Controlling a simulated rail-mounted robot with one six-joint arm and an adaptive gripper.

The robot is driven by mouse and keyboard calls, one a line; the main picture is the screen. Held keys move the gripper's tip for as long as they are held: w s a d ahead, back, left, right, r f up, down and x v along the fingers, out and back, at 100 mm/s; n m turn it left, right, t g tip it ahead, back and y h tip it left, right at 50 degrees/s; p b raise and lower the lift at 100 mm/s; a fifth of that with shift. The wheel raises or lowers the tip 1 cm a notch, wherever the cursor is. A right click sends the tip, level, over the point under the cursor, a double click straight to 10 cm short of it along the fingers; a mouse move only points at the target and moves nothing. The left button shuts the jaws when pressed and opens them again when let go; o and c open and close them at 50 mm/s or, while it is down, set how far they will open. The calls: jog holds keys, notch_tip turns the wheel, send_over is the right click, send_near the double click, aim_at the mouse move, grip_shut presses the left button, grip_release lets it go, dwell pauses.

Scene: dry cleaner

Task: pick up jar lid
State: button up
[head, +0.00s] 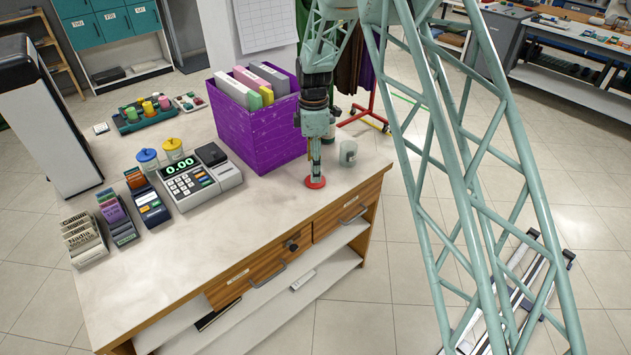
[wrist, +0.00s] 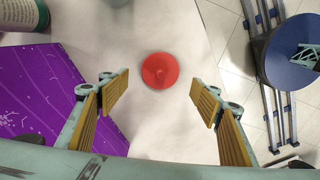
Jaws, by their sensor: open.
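The jar lid (head: 315,183) is a round red disc lying flat on the counter near its right end. In the wrist view the red lid (wrist: 159,71) shows whole, with a small raised centre, on the pale counter top. My gripper (head: 314,167) points down just above the lid in the head view. In the wrist view my gripper (wrist: 158,97) is open, its two tan-padded fingers wide apart and nothing between them. The lid appears slightly beyond the fingertips, centred between them. I cannot tell the exact height gap.
A purple bin (head: 245,130) with files stands left of my gripper, close by; it also shows in the wrist view (wrist: 50,90). A cash register (head: 185,180) is further left. The counter's front (head: 250,215) is clear.

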jog(key=shift+f+b, duration=0.55)
jog(key=shift+f, duration=1.85)
jog(key=shift+c, duration=0.5)
jog(key=c, duration=0.7)
